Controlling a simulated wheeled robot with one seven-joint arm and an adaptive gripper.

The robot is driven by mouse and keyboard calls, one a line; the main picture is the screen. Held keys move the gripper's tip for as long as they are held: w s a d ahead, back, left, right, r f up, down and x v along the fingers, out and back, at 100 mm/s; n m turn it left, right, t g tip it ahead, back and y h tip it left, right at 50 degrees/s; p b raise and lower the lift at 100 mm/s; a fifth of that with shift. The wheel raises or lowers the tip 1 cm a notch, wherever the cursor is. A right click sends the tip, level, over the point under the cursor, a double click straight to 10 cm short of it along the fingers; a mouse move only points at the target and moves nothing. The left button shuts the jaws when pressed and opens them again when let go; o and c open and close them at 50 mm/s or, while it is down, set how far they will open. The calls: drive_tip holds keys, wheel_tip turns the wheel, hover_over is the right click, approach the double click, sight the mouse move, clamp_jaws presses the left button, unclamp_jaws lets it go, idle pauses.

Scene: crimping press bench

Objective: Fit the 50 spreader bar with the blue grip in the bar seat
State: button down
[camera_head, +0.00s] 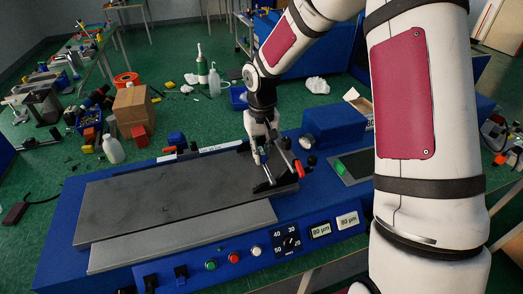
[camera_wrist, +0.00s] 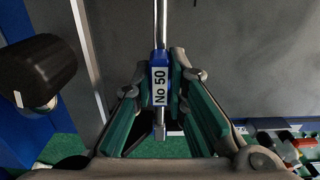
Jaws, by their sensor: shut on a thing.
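My gripper (camera_wrist: 160,78) is shut on the blue grip of the spreader bar (camera_wrist: 158,86), whose white label reads "No 50". The bar's silver rod runs up past the fingers to the top edge of the wrist view, and a short metal end shows below the grip. In the head view my gripper (camera_head: 262,152) points down over the right end of the press's grey plate. Dark brackets (camera_head: 272,184) and a red-ended lever (camera_head: 299,168) are close beside it. The bar is hard to make out there, and I cannot tell which part is the bar seat or whether the bar touches it.
The blue press (camera_head: 60,250) carries a long dark grey plate (camera_head: 150,200). Its front has buttons, a dial (camera_head: 287,242) and "80 µm" labels. A blue block (camera_head: 334,122) stands behind on the right. In the wrist view a black cylinder (camera_wrist: 40,72) is at left.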

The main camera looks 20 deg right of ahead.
sight(262, 151)
drive_tip(key=shift+f, duration=0.95)
drive_tip(key=c, duration=1.5)
unclamp_jaws()
wheel_tip(262, 151, up, 12)
drive_tip(key=shift+r, duration=0.1)
